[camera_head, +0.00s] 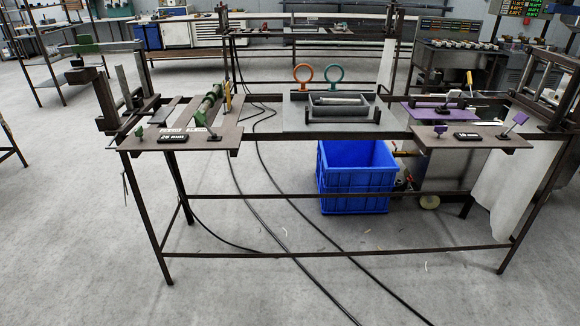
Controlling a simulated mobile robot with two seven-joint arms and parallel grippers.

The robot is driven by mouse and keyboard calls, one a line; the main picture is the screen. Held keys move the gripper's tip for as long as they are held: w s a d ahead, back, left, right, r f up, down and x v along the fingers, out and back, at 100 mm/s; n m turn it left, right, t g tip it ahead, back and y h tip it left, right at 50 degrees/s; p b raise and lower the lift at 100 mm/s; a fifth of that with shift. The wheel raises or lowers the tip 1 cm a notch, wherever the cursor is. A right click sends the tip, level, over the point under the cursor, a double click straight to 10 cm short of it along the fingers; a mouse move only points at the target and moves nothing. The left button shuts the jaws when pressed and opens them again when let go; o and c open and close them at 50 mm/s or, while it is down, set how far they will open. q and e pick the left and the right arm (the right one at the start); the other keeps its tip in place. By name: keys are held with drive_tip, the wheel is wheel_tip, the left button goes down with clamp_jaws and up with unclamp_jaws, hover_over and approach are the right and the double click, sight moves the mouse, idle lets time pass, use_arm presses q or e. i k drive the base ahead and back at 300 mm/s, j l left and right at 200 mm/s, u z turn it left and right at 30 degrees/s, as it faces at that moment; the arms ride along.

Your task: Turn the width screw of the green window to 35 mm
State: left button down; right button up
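The station with green parts stands on the left of the brown table. A small green knob (139,132) sits at the left of its front plate (225,138). A second green knob (200,117) on a dark tilted piece sits further right. A black display (173,139) between them reads about 25 or 28 mm; the digit is too small to be sure. A green bar (209,102) lies behind the plate, with a yellow piece (228,96) beside it. Which knob is the width screw, I cannot tell. Neither of my grippers is in view.
A grey tray (341,115) and orange (303,74) and teal (333,74) rings stand mid-table. A purple station (440,112) with its own display (467,136) is on the right. A blue crate (355,180) stands beneath. Cables cross the floor; the foreground floor is otherwise open.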

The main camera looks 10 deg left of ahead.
sight(139, 132)
drive_tip(key=u, duration=1.4)
